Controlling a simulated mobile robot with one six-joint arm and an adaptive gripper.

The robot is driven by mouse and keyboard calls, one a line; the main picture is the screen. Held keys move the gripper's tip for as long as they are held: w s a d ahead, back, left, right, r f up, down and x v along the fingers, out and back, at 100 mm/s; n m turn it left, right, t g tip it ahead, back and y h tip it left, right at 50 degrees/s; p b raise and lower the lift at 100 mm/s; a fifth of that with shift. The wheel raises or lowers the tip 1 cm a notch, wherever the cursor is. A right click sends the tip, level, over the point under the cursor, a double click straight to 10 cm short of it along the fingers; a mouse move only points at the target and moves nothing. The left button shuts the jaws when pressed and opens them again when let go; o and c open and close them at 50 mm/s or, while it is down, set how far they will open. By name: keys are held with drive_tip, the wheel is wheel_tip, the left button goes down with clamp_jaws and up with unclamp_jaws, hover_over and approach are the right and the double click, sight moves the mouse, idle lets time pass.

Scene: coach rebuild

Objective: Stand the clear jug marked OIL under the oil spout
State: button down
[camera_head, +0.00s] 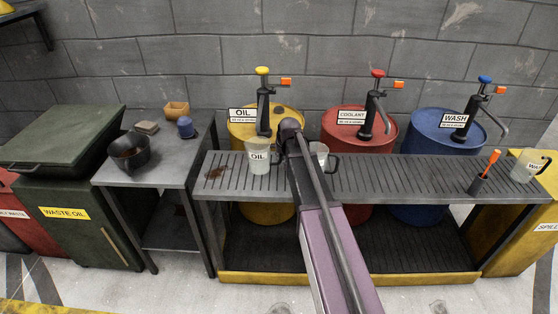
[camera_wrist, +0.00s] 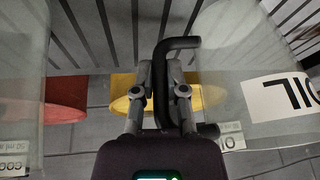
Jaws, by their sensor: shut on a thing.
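The clear jug marked OIL (camera_head: 258,158) is upright at the left part of the slatted rack, in front of the yellow drum. I cannot tell whether its base touches the slats. In the wrist view the jug (camera_wrist: 240,65) fills the right side, with its label turned over. My gripper (camera_wrist: 160,92) is shut on the jug's black handle (camera_wrist: 182,43).
A second clear jug (camera_head: 320,153) stands close right of my arm. A jug marked WASH (camera_head: 527,167) and a dark holder (camera_head: 479,184) are at the rack's (camera_head: 420,170) right end. Red (camera_head: 340,125) and blue drums (camera_head: 425,125) with pumps stand behind. A side table (camera_head: 165,165) is left.

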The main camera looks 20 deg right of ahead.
drive_tip(key=shift+f, duration=0.15)
drive_tip(key=c, duration=0.7)
unclamp_jaws()
drive_tip(key=p+v, duration=1.1)
drive_tip(key=v, duration=0.1)
idle(0.4)
idle(0.6)
drive_tip(key=s+a+g, duration=0.1)
drive_tip(key=s+a, duration=0.2)
drive_tip(key=s, duration=0.5)
drive_tip(key=s+a+n+g, duration=0.1)
drive_tip(key=s+a+g, duration=0.1)
drive_tip(key=s, duration=0.5)
drive_tip(key=s+a+f+g, duration=0.1)
drive_tip(key=s+a, duration=0.3)
drive_tip(key=s, duration=0.4)
drive_tip(key=shift+s+a+n+g, duration=0.15)
drive_tip(key=shift+s+n+g, duration=0.15)
